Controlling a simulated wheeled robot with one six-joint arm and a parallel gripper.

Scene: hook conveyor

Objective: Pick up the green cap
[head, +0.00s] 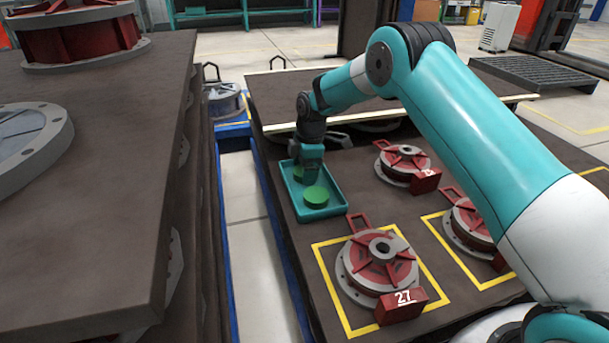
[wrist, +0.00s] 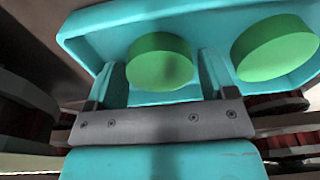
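Two round green caps lie in a small teal tray (head: 335,208) on the brown table. The nearer green cap (head: 316,196) is in plain view, with my gripper (head: 309,176) just behind it. The other green cap (head: 298,174) is partly hidden by my gripper. In the wrist view, one green cap (wrist: 160,65) shows between my two open fingers, with narrow gaps on both sides. The second green cap (wrist: 274,48) lies outside the right finger. I cannot tell whether the fingers touch the tray (wrist: 205,18).
Red and grey flanged parts, one marked 27 (head: 381,268), stand on the table right of and in front of the tray. A tall brown platform (head: 110,200) stands at left, across a gap with blue edging. Bare table lies around the tray.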

